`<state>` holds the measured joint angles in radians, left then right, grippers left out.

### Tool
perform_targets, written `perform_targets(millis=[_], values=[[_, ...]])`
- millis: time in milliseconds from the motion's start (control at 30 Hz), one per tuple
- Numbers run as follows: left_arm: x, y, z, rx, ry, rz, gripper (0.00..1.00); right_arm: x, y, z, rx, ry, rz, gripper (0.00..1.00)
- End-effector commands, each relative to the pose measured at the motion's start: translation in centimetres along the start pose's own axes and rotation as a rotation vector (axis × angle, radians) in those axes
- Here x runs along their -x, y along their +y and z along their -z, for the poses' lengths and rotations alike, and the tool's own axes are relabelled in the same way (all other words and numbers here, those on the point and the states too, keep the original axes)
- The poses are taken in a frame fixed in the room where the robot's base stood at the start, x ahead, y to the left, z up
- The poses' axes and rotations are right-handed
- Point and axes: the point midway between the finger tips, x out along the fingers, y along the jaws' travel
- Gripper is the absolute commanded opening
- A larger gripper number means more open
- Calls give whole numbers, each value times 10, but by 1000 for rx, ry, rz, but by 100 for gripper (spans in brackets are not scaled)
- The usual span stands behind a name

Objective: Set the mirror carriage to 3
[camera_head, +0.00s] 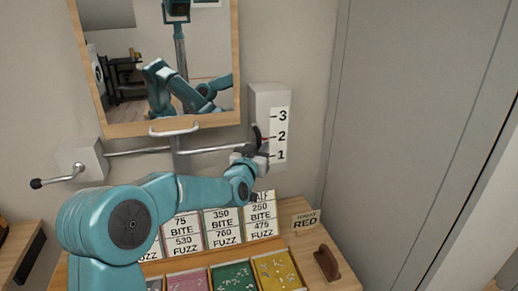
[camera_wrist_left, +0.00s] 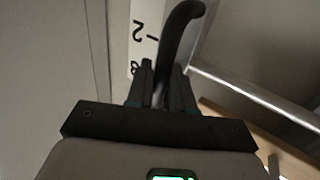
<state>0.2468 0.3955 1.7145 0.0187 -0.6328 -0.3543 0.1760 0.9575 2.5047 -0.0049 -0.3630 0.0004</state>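The framed mirror (camera_head: 165,60) hangs on the wall, with a bracket and a horizontal metal rod (camera_head: 125,152) below it. The rod runs from a left wall box with a black-knobbed crank to a white scale box (camera_head: 270,97) marked 3, 2, 1 from top to bottom. A black curved lever (camera_head: 257,134) stands beside the scale near 2. My left gripper (camera_head: 262,157) is at the lever's lower part, near the 1. In the left wrist view the lever (camera_wrist_left: 176,45) passes between its fingers (camera_wrist_left: 163,82); whether they clamp it is unclear. My right gripper is not in view.
Below are a board of labelled price-like cards (camera_head: 187,228) and trays of coloured pieces, including a green one (camera_head: 232,275) and a yellow one (camera_head: 277,272). A sign reading RED (camera_head: 305,221) and a brown object (camera_head: 326,262) stand at right. A grey door-like panel (camera_head: 415,120) bounds the right.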

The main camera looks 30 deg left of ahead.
Motion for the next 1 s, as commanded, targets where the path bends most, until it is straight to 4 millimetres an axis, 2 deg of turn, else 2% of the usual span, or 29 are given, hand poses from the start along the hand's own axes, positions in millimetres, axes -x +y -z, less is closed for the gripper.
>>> perform_targets(millis=[100, 300, 400, 767, 800, 833, 1000], values=[[0, 0, 9, 1, 2, 1, 0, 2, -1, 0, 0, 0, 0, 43], [0, -1, 55, 1, 8, 2, 0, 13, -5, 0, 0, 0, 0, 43], [0, -1, 69, 1, 8, 2, 0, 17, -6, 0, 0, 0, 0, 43], [0, -1, 72, 0, 3, 2, 0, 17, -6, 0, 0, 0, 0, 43], [0, -1, 71, 0, 3, 2, 31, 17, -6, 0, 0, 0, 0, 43], [0, -1, 71, 0, 2, 2, 37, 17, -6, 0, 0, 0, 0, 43], [0, 0, 70, 0, 1, 1, 37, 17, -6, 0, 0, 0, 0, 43]])
